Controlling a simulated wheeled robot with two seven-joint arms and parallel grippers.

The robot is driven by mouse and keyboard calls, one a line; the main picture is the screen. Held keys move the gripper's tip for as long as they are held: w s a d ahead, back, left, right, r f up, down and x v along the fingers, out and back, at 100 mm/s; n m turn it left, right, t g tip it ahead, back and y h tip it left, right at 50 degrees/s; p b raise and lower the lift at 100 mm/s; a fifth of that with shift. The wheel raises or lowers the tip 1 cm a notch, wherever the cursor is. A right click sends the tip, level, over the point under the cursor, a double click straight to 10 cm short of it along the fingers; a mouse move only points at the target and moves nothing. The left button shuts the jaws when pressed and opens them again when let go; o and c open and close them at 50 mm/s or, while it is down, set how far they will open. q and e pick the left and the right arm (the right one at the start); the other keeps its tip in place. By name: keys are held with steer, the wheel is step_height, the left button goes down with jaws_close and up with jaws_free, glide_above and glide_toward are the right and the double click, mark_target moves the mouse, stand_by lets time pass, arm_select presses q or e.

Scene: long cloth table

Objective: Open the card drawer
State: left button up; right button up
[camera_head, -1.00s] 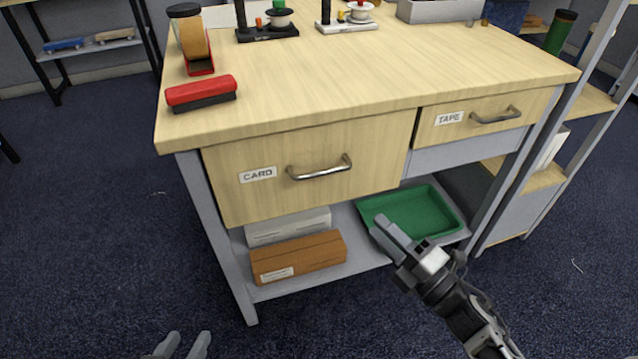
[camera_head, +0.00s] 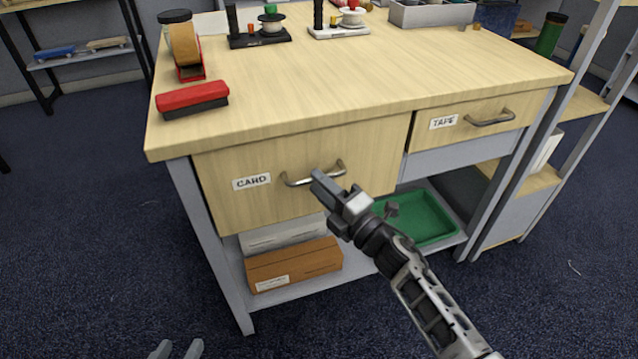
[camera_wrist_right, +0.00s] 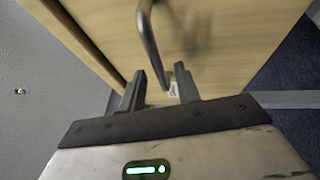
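The card drawer (camera_head: 225,205) is the wide left drawer of the wooden bench, with a CARD label and a curved metal handle (camera_head: 300,182). It looks shut. My right gripper (camera_head: 318,180) is in front of the handle in the head view. In the right wrist view the gripper's fingers (camera_wrist_right: 160,90) are apart, with nothing seen held. The handle (camera_wrist_right: 148,35) rises in front of them, its lower end appearing between the fingertips; contact cannot be told. My left gripper (camera_head: 178,350) shows only its fingertips at the bottom edge, apart and empty, well away from the drawer.
The tape drawer (camera_head: 465,122) is to the right. Below are a brown box (camera_head: 300,262), a white box (camera_head: 270,238) and a green tray (camera_head: 435,220). A red stapler-like block (camera_head: 192,98) and a tape dispenser (camera_head: 188,60) stand on the bench top (camera_head: 340,80). The floor in front is clear.

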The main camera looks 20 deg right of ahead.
steer(key=shift+w+a+r, duration=0.1)
steer(key=shift+w+a, duration=0.1)
steer(key=shift+w, duration=0.25)
jaws_close()
steer(key=shift+s, duration=0.15)
